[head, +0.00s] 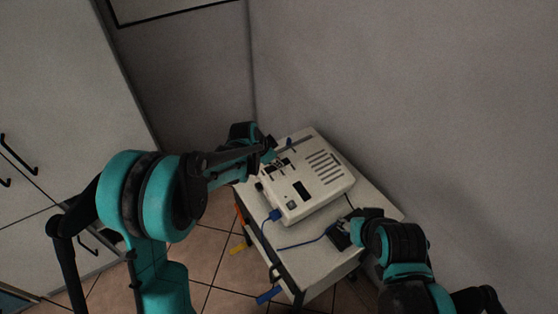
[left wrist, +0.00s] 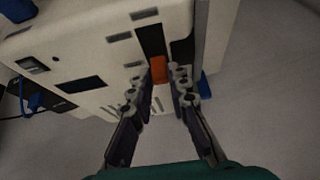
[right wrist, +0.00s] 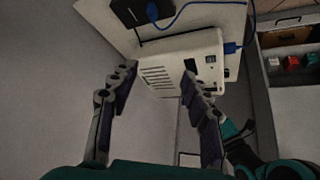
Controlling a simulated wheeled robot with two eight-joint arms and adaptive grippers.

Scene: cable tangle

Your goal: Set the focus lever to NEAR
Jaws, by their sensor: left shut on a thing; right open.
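The white projector-like device (head: 315,190) lies on a small cart. In the left wrist view, an orange lever (left wrist: 158,68) sits in a dark slot on the device (left wrist: 95,45). My left gripper (left wrist: 164,72) has its fingertips close on both sides of this lever and is shut on it. In the head view my left gripper (head: 268,154) is at the device's far left edge, with the lever hidden. My right gripper (head: 350,222) is near the device's right side. In the right wrist view it (right wrist: 157,82) is open and empty, with the device (right wrist: 180,62) beyond its fingers. I cannot read any NEAR marking.
A blue cable (head: 302,245) runs from a blue plug (head: 275,215) on the device toward a black box (right wrist: 127,12). The cart top (head: 315,262) has some bare room at the front. A wall stands close behind the cart. White cabinets (head: 60,90) are at the left.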

